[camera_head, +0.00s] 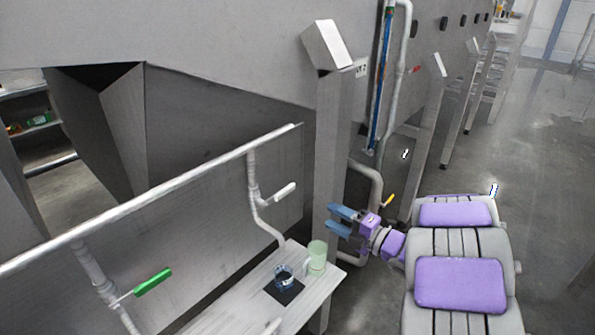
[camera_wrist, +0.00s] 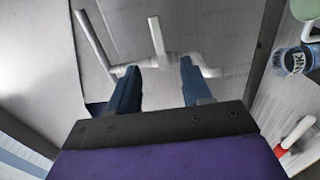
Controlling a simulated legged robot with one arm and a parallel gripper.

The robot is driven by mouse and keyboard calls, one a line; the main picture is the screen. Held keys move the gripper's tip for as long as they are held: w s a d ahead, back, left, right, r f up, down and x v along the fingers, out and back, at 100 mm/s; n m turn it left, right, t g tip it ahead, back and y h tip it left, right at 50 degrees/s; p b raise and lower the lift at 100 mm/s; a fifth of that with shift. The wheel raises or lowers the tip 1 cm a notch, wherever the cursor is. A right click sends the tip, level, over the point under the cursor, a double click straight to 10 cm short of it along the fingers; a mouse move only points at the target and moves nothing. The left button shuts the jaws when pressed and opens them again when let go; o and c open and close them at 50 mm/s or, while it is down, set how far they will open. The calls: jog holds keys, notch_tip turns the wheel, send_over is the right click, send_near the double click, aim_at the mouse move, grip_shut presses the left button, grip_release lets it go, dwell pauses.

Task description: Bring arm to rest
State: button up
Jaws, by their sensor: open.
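My gripper (camera_head: 334,219) is open and empty in the head view. It reaches left from my arm, above and beyond the right end of a pale bench, close to a grey metal post. In the wrist view its two blue fingers (camera_wrist: 158,70) are spread apart with nothing between them. Behind them are a grey surface and a white pipe (camera_wrist: 158,38). My grey and purple body fills the lower right of the head view, and most of the arm behind the wrist is hidden.
Open floor (camera_head: 545,170) lies right.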

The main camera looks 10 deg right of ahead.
jog(key=w+d+r+m+g+h, duration=0.1)
jog(key=w+d+r+m+h, duration=0.1)
jog(key=d+m+h, duration=0.7)
jog(key=s+m+g+h, duration=0.4)
jog(key=s+m+h, duration=0.2)
jog(key=s, duration=0.1)
jog(key=s+a+f+m+g+y, duration=0.1)
jog(key=s+a+m+g, duration=0.2)
jog(key=s+a, duration=0.3)
jog(key=s+a+f+m+g+y, duration=0.1)
jog(key=s+a, duration=0.6)
jog(key=s, duration=0.9)
jog(key=s+a+f+m+g+y, duration=0.1)
jog(key=s+a+m+g, duration=0.5)
jog(key=s, duration=0.6)
jog(key=shift+a+g+y, duration=0.5)
jog(key=shift+g+y, duration=0.2)
